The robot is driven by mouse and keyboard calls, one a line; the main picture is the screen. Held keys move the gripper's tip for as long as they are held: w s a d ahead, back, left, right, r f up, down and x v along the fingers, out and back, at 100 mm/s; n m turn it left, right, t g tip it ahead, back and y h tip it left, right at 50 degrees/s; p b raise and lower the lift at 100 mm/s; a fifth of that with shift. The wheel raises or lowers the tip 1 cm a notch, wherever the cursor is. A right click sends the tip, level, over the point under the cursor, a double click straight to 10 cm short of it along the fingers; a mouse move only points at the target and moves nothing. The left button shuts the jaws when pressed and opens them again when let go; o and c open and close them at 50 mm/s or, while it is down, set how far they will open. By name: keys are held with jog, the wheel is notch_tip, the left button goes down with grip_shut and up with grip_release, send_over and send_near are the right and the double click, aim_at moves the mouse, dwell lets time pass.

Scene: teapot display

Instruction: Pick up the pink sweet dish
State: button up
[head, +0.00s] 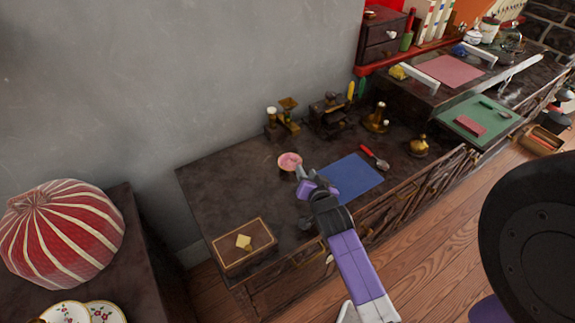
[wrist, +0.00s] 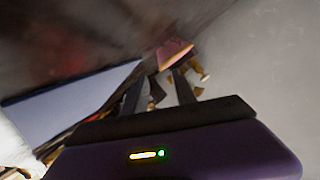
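The pink sweet dish (head: 290,161) is a small round pink dish on the dark table, near the wall side. My gripper (head: 301,173) is close beside it, just to the lower right in the head view. In the wrist view the two fingers of my gripper (wrist: 160,82) are apart with nothing between them. The pink dish (wrist: 174,52) shows just beyond the fingertips, nearer the right finger. I cannot tell whether a finger touches it.
A blue mat (head: 350,177) lies right of the dish, with a red-handled spoon (head: 374,157) beyond it. A brown box (head: 244,245) sits at the table's near left. Brass items (head: 287,113) and a dark device (head: 328,115) stand behind the dish. The table left of the dish is clear.

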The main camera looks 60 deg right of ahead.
aim_at(301, 163)
jog(key=shift+x, duration=3.15)
jog(key=shift+r, duration=0.15)
grip_shut()
